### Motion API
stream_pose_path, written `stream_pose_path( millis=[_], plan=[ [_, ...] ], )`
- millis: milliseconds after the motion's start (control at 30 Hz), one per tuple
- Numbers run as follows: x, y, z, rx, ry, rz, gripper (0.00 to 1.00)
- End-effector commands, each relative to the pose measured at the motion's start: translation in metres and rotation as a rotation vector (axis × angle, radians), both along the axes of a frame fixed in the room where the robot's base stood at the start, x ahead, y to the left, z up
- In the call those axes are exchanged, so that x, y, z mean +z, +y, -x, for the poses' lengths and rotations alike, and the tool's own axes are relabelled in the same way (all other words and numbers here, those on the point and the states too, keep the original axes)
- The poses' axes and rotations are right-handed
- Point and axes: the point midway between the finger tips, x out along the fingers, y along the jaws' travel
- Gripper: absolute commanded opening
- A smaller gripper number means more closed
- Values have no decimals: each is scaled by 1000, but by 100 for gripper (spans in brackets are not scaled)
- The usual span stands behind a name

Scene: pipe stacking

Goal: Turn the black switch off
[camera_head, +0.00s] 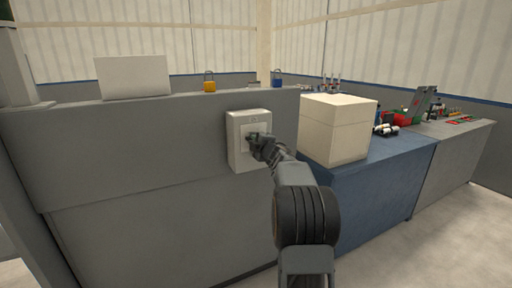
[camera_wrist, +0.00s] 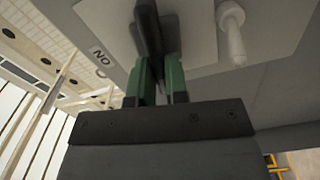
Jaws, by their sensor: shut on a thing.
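A pale switch box (camera_head: 235,158) is fixed to the grey wall panel in the head view. My gripper (camera_head: 254,141) is at the front of this box and hides most of its middle. In the wrist view, the green fingers of my gripper (camera_wrist: 158,72) are closed around the black switch (camera_wrist: 148,28), a dark lever on a pale plate (camera_wrist: 97,14). A white peg (camera_wrist: 232,38) sticks out to the right of the switch.
A large cream box (camera_head: 335,132) stands on the blue bench (camera_head: 375,190) right of the switch box. Open floor lies at the lower right.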

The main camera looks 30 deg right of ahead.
Motion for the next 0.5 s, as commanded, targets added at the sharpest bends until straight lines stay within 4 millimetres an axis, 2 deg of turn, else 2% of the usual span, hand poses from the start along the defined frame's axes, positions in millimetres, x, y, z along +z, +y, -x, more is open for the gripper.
stream_pose_path(
  millis=[200,500],
  plan=[
    [-4,0,0,0,16,118,0],
    [-3,0,0,0,27,195,0]
  ],
)
